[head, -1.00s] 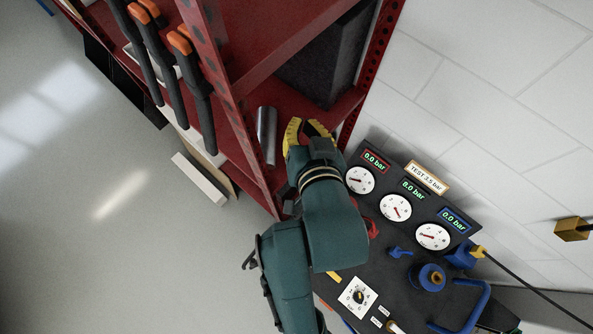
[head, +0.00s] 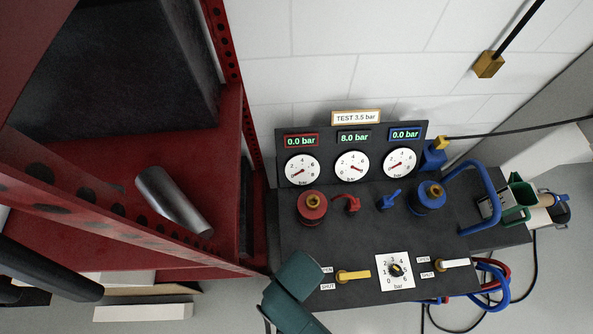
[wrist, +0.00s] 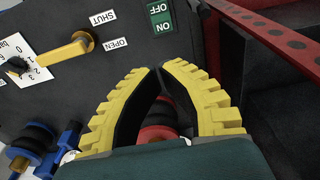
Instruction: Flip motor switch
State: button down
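In the wrist view, which shows the panel upside down, a green plate marked ON and OFF (wrist: 161,14) sits at the top edge. The switch lever itself cannot be made out. My gripper (wrist: 158,70) has yellow ribbed fingers curved together, tips meeting or nearly so just below the plate, with nothing visible between the tips. Whether they touch the panel is unclear. In the head view only a teal part of my arm shows at the bottom, and my gripper and the ON/OFF plate are not seen. The black control panel (head: 360,220) stands against the wall.
The panel carries gauges, a red connector (head: 311,206), a blue connector (head: 427,197), a yellow lever (head: 352,275), a white lever (head: 453,264) and a dial (head: 396,270). A red shelf (head: 235,150) with a grey cylinder (head: 172,200) stands close on the left.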

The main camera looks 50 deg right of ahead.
jog(key=shift+f, duration=0.1)
jog(key=f+b, duration=0.2)
jog(key=f, duration=0.2)
jog(key=f+b, duration=0.2)
jog(key=f, duration=0.3)
jog(key=f+b, duration=0.2)
jog(key=f, duration=0.2)
jog(key=shift+w+d+f, duration=0.25)
jog(key=shift+w+f, duration=0.1)
jog(key=shift+f, duration=0.05)
jog(key=shift+a, duration=0.1)
